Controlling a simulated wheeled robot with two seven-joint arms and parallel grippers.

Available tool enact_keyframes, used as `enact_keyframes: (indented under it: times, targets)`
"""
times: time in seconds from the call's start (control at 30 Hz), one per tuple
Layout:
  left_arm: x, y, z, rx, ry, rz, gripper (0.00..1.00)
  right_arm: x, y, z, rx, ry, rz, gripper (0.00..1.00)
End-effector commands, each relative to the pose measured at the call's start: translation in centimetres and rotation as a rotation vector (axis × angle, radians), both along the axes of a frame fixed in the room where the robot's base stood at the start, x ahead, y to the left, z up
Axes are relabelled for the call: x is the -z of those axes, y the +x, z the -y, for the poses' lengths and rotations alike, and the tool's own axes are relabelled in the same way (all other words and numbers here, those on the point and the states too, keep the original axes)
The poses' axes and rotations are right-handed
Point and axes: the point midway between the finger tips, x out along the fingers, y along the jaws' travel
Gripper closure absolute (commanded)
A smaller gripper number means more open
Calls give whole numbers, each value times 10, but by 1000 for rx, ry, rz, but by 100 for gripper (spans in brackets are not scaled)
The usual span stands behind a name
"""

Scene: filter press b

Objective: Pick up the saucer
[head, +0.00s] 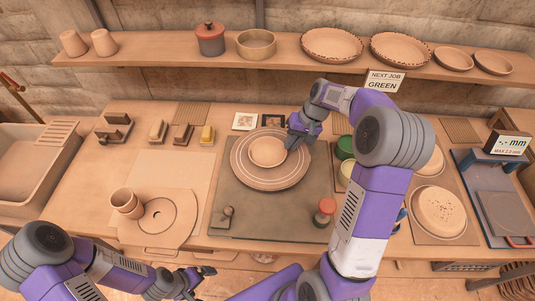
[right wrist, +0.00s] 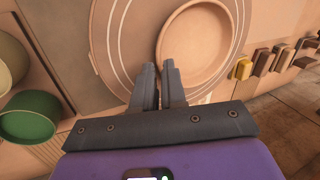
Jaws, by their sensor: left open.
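The saucer (head: 267,151) is a shallow tan dish with a raised rim. It is over the ringed round plate (head: 242,172), and I cannot tell whether it touches it. My right gripper (head: 294,142) is at the saucer's right rim. In the right wrist view the saucer (right wrist: 205,50) is partly hidden by the right gripper's fingers (right wrist: 160,68), which are close together with the rim between them. My left gripper (head: 203,279) is open and empty near the table's front edge, away from the saucer.
Green and cream jars (head: 344,148) stand right of the plate, partly behind my right arm. A red-topped jar (head: 324,211) stands on the mat's front right. A shelf (head: 160,50) with dishes runs along the back.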

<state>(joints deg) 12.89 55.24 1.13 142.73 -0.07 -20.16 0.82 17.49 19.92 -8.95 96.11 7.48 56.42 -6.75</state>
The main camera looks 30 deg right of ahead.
Motion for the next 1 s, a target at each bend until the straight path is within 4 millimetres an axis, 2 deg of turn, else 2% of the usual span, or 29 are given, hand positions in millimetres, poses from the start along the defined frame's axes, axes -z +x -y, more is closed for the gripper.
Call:
enact_keyframes:
  times: [0.1,0.27,0.47,0.5,0.57,0.6,1.0]
  targets:
    - [4,0,0,0,0,0,0,20,3,-7,-2,3,-4,89]
    - [6,0,0,0,0,0,0,32,6,-11,0,1,0,89]
    - [5,0,0,0,0,0,0,33,6,-12,-1,1,0,89]
    - [5,0,0,0,0,0,0,33,6,-12,-1,1,0,90]
    - [5,0,0,0,0,0,0,33,6,-12,-1,1,0,99]
    - [5,0,0,0,0,0,0,33,6,-12,-1,1,0,100]
    - [5,0,0,0,0,0,0,30,6,-11,-1,0,2,100]
